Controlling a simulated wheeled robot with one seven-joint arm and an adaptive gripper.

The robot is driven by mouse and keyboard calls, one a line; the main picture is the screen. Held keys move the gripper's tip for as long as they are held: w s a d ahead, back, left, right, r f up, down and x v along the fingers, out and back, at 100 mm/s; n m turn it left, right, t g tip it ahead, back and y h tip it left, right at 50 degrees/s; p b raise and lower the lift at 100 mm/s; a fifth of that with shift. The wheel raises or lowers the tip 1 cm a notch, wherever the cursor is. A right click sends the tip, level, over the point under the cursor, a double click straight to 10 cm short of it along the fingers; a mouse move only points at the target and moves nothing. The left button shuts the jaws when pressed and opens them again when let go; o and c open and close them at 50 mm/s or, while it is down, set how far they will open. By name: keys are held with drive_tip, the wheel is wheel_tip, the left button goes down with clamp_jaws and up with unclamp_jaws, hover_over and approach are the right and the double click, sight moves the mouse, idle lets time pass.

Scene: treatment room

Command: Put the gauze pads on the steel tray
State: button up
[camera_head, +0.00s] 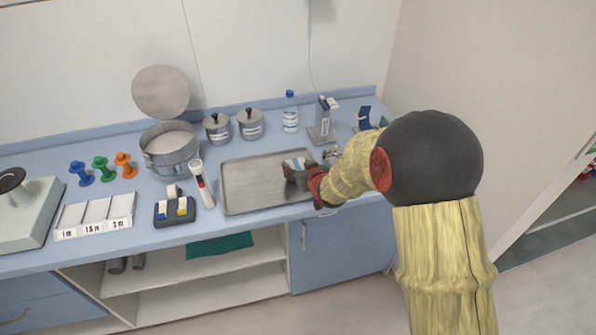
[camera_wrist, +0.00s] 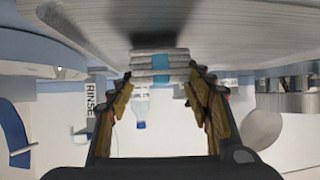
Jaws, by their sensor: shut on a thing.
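The gauze pads (camera_head: 294,163) are a small white stack with a blue band. They show between my fingertips in the wrist view (camera_wrist: 160,64). My gripper (camera_head: 297,174), with dark fingers, is shut on the stack at the right part of the steel tray (camera_head: 245,188). In the wrist view my gripper (camera_wrist: 163,84) has one finger on each side of the stack, and the tray's grey surface (camera_wrist: 150,22) fills the top. The stack is at or just above the tray; I cannot tell whether it touches. My fingers partly hide it in the head view.
Behind the tray stand two lidded steel pots (camera_head: 250,124), a water bottle (camera_head: 290,111) and a grey stand (camera_head: 323,121). A white-and-red handheld device (camera_head: 202,184) and a dark tape holder (camera_head: 174,209) lie left of the tray. The tray's left part is bare.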

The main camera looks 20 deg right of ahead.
drive_tip(key=shift+f, duration=0.4)
drive_tip(key=shift+f, duration=0.15)
drive_tip(key=o, duration=1)
drive_tip(key=shift+c, duration=0.2)
